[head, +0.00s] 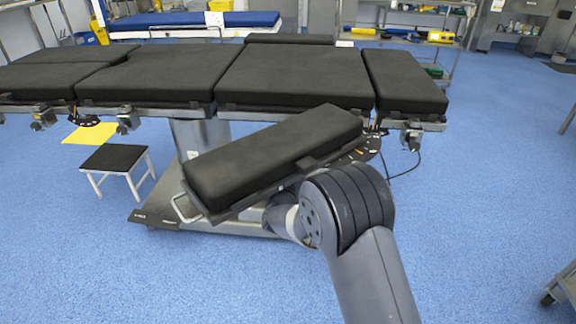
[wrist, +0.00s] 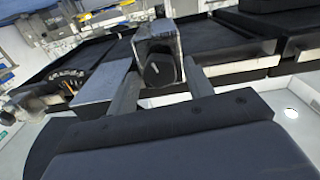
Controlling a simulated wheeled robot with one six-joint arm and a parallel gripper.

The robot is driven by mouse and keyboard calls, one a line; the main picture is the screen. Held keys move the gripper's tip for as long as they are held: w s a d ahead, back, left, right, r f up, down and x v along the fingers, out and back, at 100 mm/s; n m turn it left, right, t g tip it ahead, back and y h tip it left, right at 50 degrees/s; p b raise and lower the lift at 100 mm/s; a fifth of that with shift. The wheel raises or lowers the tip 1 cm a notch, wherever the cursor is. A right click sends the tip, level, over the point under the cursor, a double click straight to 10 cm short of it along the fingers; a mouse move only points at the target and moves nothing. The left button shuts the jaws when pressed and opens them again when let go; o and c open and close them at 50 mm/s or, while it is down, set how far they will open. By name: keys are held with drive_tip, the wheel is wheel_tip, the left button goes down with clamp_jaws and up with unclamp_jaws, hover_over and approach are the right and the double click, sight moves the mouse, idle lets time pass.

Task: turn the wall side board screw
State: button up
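The operating table (head: 285,75) has black pads and a metal side rail. A padded black side board (head: 270,160) slants out in front of it. In the wrist view, a clear-edged metal clamp block with a dark screw knob (wrist: 159,70) is straight ahead. My gripper (wrist: 163,76) is open, one grey finger on each side of the knob; whether either finger touches it I cannot tell. In the head view my gripper is hidden behind my arm and the side board. Similar clamps sit on the rail at left (head: 128,118) and right (head: 411,135).
A small step stool (head: 115,160) and a yellow sheet (head: 90,133) are on the blue floor at left. A cable (head: 405,168) hangs below the right clamp. A cart (head: 565,285) stands at the lower right edge. Open floor lies at right.

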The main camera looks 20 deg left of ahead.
drive_tip(key=c, duration=0.8)
drive_tip(key=shift+m+b, duration=0.3)
drive_tip(key=shift+b, duration=0.05)
drive_tip(key=shift+m+b, duration=2.95)
drive_tip(key=shift+m, duration=0.45)
drive_tip(key=o, duration=1)
